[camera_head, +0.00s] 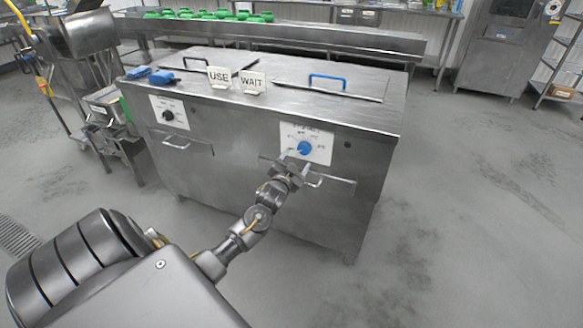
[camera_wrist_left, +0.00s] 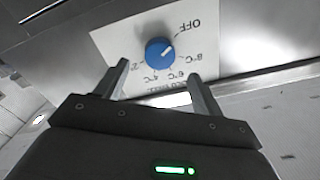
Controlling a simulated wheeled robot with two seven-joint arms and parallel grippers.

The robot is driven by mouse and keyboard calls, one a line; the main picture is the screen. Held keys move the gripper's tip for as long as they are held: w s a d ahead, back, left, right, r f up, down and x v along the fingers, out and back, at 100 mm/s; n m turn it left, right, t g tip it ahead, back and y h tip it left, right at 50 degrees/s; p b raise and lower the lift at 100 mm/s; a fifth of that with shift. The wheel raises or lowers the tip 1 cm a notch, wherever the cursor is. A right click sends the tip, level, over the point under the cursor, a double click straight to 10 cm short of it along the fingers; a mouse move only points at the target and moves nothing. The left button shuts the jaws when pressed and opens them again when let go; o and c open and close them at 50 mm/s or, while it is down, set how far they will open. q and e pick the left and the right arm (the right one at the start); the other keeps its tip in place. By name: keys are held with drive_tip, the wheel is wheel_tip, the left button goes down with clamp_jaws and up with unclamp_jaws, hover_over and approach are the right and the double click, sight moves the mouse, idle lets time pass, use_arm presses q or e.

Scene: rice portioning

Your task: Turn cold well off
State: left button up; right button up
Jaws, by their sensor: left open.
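The cold well's blue knob (camera_head: 304,148) sits on a white dial plate (camera_head: 318,141) on the right of the steel counter's front. In the left wrist view the knob (camera_wrist_left: 159,52) shows a white pointer mark towards its upper right, and the plate is printed with OFF and several temperatures. My left gripper (camera_head: 293,160) is just in front of the plate. In the left wrist view its two fingers (camera_wrist_left: 157,82) are open and apart, on either side below the knob, with nothing between them. I cannot tell whether they touch the plate.
The steel counter (camera_head: 250,130) has a second plate with a black knob (camera_head: 168,115) at left. USE (camera_head: 219,77) and WAIT (camera_head: 252,81) signs, blue-handled tools (camera_head: 160,77) and a lid with a blue handle (camera_head: 327,79) are on top. Floor at right is clear.

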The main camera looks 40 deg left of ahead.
use_arm(q)
drive_tip(key=v, duration=0.4)
drive_tip(key=shift+s+d, duration=0.2)
drive_tip(key=shift+s, duration=0.15)
use_arm(e)
drive_tip(key=shift+s+d+f, duration=0.25)
drive_tip(key=shift+s+f, duration=0.05)
